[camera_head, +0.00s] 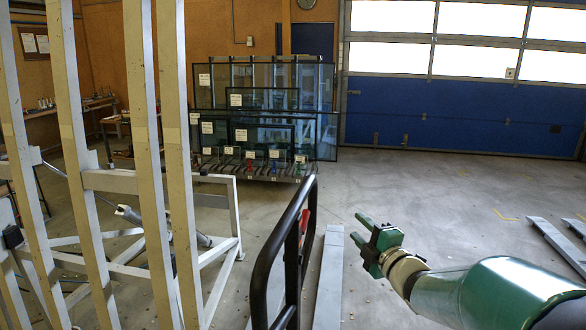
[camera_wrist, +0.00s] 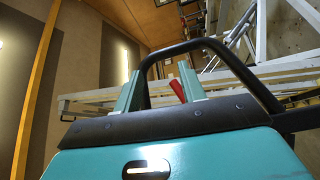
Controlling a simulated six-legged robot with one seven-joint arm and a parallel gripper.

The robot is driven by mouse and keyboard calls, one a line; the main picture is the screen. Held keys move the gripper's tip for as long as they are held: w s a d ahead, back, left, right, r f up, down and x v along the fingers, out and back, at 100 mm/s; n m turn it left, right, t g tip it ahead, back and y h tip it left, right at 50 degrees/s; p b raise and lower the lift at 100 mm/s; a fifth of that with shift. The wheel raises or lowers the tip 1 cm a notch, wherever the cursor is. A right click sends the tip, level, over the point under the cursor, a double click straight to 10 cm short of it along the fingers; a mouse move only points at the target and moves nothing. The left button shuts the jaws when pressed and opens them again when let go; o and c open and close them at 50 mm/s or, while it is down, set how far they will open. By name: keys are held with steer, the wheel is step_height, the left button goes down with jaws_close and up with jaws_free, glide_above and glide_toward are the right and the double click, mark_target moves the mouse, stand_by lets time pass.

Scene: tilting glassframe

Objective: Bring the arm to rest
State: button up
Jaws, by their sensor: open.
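My arm comes in from the lower right of the head view. My gripper (camera_head: 358,229) has green fingers spread apart, with nothing between them, and points to the left. It hangs above the grey floor, to the right of a black tubular handle (camera_head: 287,245) and apart from it. In the wrist view, the two teal fingers of my gripper (camera_wrist: 160,78) stand apart, and the black handle (camera_wrist: 215,45) arches beyond them. A red lever (camera_wrist: 177,90) shows between the fingers there; it also shows beside the handle in the head view (camera_head: 305,222).
A tilting frame with wooden-faced uprights (camera_head: 143,150) fills the left. A rack of glass panes (camera_head: 265,110) stands at the back. Pale beams lie on the floor, one by the handle (camera_head: 330,275) and others at right (camera_head: 558,243). The floor between is clear.

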steer(key=s+f+m+g+h, duration=0.1)
steer(key=s+m+g+h, duration=0.1)
steer(key=s+m+g, duration=0.2)
steer(key=s+a+f+m+g+h, duration=0.1)
steer(key=s+f+m+g+h, duration=0.1)
steer(key=s+m, duration=0.8)
steer(key=s+f+m+g+h, duration=0.2)
steer(key=s+m+g, duration=0.3)
steer(key=s, duration=1.1)
steer(key=shift+s+a+m+g+h, duration=0.15)
steer(key=shift+s+m+g+h, duration=0.25)
steer(key=shift+m, duration=0.6)
